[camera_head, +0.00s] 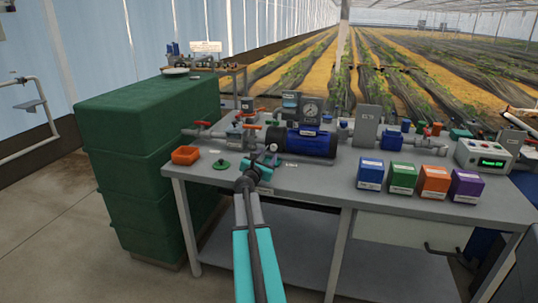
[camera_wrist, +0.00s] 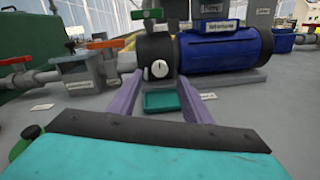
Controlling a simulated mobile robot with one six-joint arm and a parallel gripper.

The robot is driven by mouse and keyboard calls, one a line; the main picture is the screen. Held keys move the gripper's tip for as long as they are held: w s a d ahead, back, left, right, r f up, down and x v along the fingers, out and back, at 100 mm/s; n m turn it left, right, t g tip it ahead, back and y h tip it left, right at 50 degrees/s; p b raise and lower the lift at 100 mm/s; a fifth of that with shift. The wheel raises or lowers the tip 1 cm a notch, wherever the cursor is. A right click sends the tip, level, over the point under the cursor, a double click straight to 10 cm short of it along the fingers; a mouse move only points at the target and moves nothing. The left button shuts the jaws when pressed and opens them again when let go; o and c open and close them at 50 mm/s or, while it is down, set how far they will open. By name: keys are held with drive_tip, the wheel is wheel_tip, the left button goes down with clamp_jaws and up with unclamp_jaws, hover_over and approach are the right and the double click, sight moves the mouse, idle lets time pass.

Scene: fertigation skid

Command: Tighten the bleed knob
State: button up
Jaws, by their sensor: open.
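The bleed knob (camera_wrist: 159,69) appears as a small pale round knob with a dark mark, on the dark front end of the blue pump (camera_wrist: 222,52). In the head view the pump (camera_head: 308,143) lies on the grey bench, and the small pale knob (camera_head: 273,148) shows near its left end. My gripper (camera_wrist: 158,90) is open, its two lavender fingers spread apart with nothing between them. The knob shows beyond the fingertips, about midway between them, and looks apart from them. In the head view my gripper (camera_head: 262,163) is just in front of the pump's left end.
A small green tray (camera_wrist: 160,101) lies below the knob. Pipes with orange-handled valves (camera_head: 200,125) are left of the pump. An orange bin (camera_head: 186,155) and a green cap (camera_head: 220,164) lie at the bench's left. Several coloured boxes (camera_head: 403,178) stand to the right.

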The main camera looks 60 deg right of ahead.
drive_tip(key=shift+v, duration=3.85)
drive_tip(key=shift+s, duration=0.1)
